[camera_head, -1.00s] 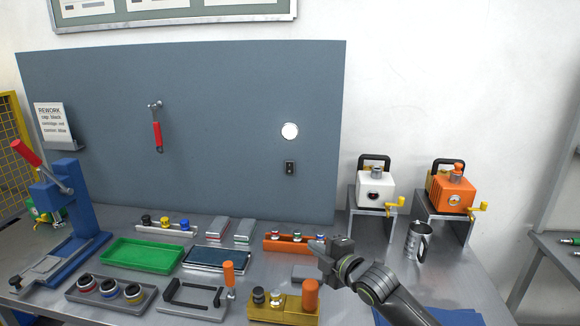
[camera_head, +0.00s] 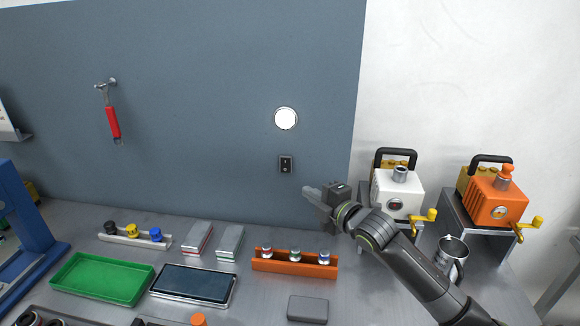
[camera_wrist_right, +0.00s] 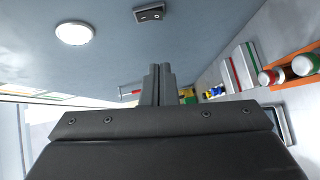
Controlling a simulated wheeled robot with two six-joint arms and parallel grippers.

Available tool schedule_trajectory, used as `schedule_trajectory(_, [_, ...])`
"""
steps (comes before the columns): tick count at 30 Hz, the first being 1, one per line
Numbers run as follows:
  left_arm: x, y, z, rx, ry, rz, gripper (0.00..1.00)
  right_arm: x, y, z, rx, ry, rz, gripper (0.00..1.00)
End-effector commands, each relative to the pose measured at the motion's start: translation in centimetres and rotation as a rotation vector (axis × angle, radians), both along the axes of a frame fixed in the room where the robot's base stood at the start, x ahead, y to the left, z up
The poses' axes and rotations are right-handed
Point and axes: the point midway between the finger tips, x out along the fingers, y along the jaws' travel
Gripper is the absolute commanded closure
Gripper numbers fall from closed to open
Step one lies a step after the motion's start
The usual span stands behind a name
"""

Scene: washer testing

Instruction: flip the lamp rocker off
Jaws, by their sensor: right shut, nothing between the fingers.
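The lamp rocker (camera_head: 286,165) is a small dark switch on the blue-grey panel, below the round lamp (camera_head: 285,118), which looks bright white. The rocker also shows at the top of the right wrist view (camera_wrist_right: 150,13), with the lamp (camera_wrist_right: 74,33) to its left. My right gripper (camera_head: 308,191) is shut and empty, below and to the right of the rocker in the head view and apart from it. Its closed fingers (camera_wrist_right: 157,84) point toward the panel in the wrist view. My left gripper is not in view.
A red-handled hammer (camera_head: 113,121) hangs on the panel (camera_head: 210,90). An orange rack (camera_head: 295,264) with small parts stands below. A white pump unit (camera_head: 397,193) and an orange one (camera_head: 493,200) stand on the right, near a metal mug (camera_head: 451,254). Space before the rocker looks clear.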

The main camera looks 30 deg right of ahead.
Motion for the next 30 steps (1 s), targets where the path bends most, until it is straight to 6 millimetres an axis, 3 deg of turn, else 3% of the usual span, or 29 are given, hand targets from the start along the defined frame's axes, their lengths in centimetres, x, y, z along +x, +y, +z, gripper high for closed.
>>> schedule_trajectory(14, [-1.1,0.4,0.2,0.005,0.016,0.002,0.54,0.6,0.1,0.0,0.002,0.0,0.0,1.0])
schedule_trajectory(30, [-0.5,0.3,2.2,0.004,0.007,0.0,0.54,8.4,1.3,-0.7,0.003,-0.001,0.0,1.0])
